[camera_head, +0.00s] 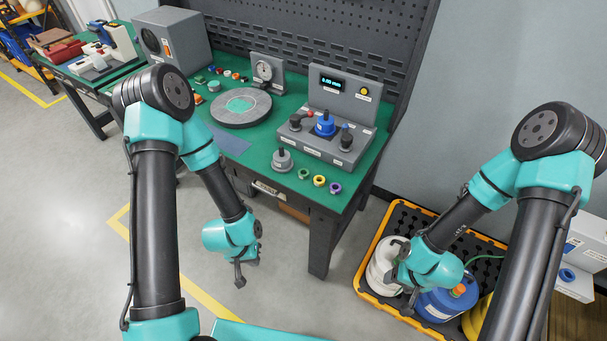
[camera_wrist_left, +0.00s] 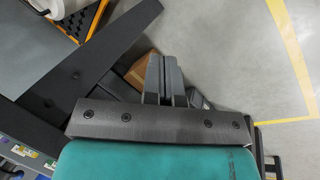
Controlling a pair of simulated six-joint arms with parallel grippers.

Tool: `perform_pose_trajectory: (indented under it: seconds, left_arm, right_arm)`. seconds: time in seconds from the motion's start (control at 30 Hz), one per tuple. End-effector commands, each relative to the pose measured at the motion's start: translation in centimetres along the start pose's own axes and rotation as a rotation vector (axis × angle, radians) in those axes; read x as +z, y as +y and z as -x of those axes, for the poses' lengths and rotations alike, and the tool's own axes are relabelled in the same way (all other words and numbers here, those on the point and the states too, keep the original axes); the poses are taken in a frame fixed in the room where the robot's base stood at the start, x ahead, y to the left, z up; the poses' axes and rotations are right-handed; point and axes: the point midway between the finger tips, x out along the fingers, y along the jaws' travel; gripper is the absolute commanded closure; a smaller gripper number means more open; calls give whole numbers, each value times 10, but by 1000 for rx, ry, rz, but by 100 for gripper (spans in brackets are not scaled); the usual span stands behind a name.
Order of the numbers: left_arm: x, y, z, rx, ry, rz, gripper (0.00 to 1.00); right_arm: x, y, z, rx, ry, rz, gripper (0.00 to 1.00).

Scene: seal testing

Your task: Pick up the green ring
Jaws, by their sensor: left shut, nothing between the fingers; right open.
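The green ring (camera_head: 303,173) lies near the front edge of the green-topped bench, left of a yellow ring (camera_head: 319,180) and a purple ring (camera_head: 336,187). My left gripper (camera_head: 239,282) hangs over the floor in front of the bench, below and left of the ring and well apart from it. Its fingers (camera_wrist_left: 163,75) are together and empty in the left wrist view, where I cannot make out the ring.
A grey knobbed weight (camera_head: 282,160) stands on the bench beside the green ring. Behind are a control box (camera_head: 327,140) with a blue piece on it, a round grey plate (camera_head: 240,108) and a dial gauge (camera_head: 265,75). The yellow-edged tray (camera_head: 365,283) holds containers at right.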

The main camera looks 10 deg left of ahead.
Motion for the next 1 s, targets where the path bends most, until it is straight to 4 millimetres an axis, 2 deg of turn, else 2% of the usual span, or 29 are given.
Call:
perform_pose_trajectory:
  seconds: [0.07,0.57,0.83,0.93,1.0]
  left_arm:
    - [0,0,0,0,0,0,97]
    - [0,0,0,0,0,0,50]
    - [-3,1,1,1,0,-7,50]
    - [-16,8,4,7,-4,-40,50]
    - [-32,17,9,12,-13,-86,50]
  right_arm:
    - [0,0,0,0,0,0,36]
    - [0,0,0,0,0,0,36]
    - [0,0,0,0,0,-1,36]
    - [2,4,2,0,4,-11,36]
    - [4,9,4,1,9,-24,36]
